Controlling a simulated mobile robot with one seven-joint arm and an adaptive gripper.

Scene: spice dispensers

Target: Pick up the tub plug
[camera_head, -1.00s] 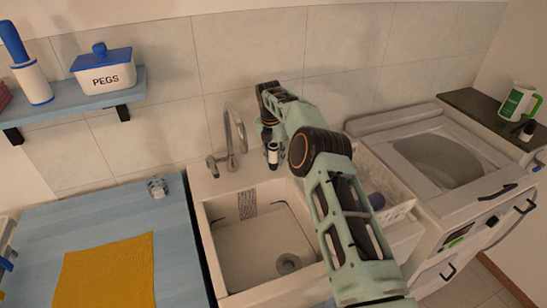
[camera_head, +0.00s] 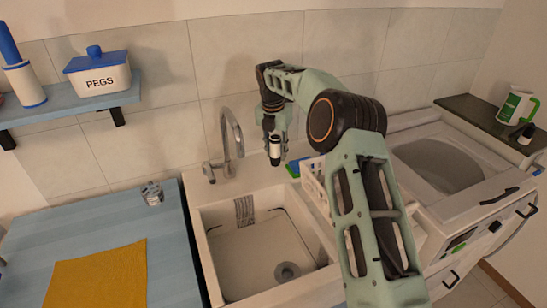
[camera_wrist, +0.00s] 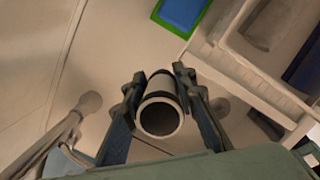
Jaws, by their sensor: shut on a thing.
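My gripper (camera_head: 274,128) hangs above the back ledge of the sink, right of the tap. It is shut on a small black-and-white cylinder (camera_head: 275,151), which I take to be the tub plug. In the wrist view the cylinder (camera_wrist: 160,115) sits between both fingers (camera_wrist: 159,76), its white rim and dark hollow end facing the camera. In the head view it hangs upright below the fingers. Whether it touches the ledge is hard to tell, but it appears raised.
The sink (camera_head: 245,262) lies in front, with its drain (camera_head: 287,272) and tap (camera_head: 231,135). A blue-green sponge (camera_head: 293,168) and a white basket (camera_head: 314,182) are right of the gripper. A glass (camera_head: 152,193) stands on the blue counter (camera_head: 90,225).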

